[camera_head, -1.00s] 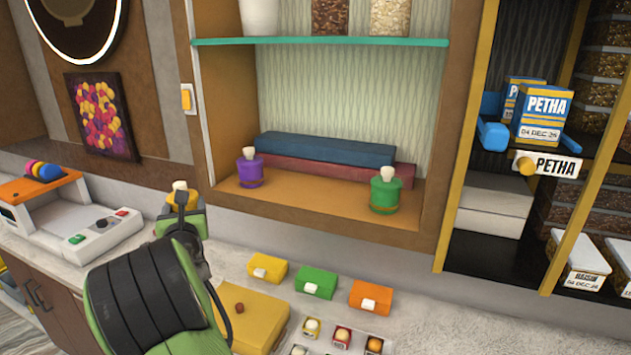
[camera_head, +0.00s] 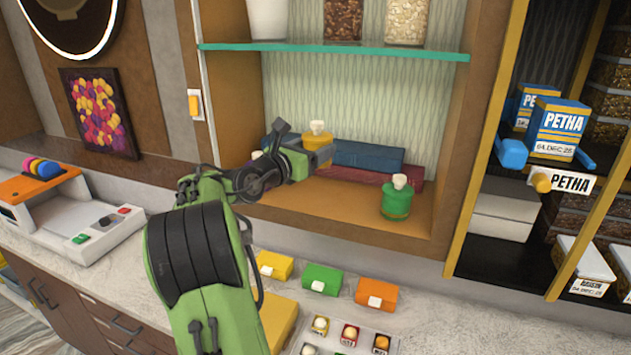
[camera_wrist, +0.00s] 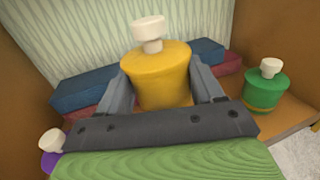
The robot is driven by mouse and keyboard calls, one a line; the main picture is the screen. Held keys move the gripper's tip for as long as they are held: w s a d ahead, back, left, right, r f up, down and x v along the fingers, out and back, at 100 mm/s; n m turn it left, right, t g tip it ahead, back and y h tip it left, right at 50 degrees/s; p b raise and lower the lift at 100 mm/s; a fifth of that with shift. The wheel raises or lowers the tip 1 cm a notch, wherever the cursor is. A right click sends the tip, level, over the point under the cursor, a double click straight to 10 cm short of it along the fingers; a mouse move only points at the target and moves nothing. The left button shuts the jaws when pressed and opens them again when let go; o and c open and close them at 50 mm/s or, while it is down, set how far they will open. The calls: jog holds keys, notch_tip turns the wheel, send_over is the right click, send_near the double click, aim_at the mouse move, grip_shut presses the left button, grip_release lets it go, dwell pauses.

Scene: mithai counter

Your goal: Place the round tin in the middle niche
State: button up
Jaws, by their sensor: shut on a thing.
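The round tin (camera_head: 316,140) is yellow with a white knob on top. My gripper (camera_head: 318,152) is shut on it and holds it upright inside the wall niche (camera_head: 350,200). In the wrist view the tin (camera_wrist: 158,75) sits between the two grey fingers of my gripper (camera_wrist: 165,88). It is between a purple tin (camera_wrist: 52,145) at left and a green tin (camera_head: 396,200) at right. My arm hides most of the purple tin in the head view. Whether the yellow tin's base touches the niche floor cannot be told.
A blue box (camera_head: 370,156) and a dark red box (camera_head: 375,178) lie along the niche's back wall, behind the tins. A teal shelf (camera_head: 340,53) with jars is above. Small coloured boxes (camera_head: 322,279) lie on the counter below.

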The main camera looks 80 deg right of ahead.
jog(key=f, duration=0.3)
jog(key=f+b, duration=0.1)
jog(key=f, duration=0.2)
jog(key=s+f+b, duration=0.1)
jog(key=f, duration=0.3)
jog(key=shift+s, duration=0.1)
jog(key=shift+a+f, duration=0.1)
jog(key=o, duration=1.1)
jog(key=b+v, duration=0.2)
jog(key=v, duration=1)
